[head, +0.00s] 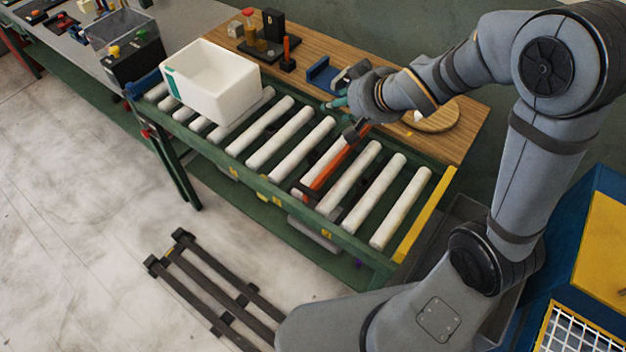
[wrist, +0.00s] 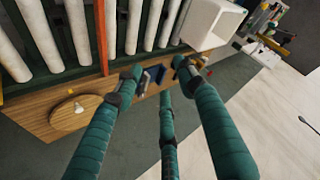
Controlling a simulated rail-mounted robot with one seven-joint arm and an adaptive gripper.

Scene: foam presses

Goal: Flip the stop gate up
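The stop gate looks like an orange-red bar (head: 335,167) lying in a gap between the white rollers of the conveyor. It also shows in the wrist view as an orange strip (wrist: 102,38) at upper left. My gripper (head: 342,117) is above the far side of the conveyor, near the far end of the orange bar. In the wrist view my gripper (wrist: 155,76) has its teal fingers spread apart with nothing between them. I cannot tell whether a fingertip touches the bar or the frame.
A white tote (head: 210,85) sits on the rollers at left. A wooden side table (head: 455,140) behind holds a round wooden board (head: 437,119), a blue block (head: 321,74) and small fixtures. A yellow end bar (head: 425,215) closes the conveyor's right end. A dark rack (head: 215,290) lies on the floor.

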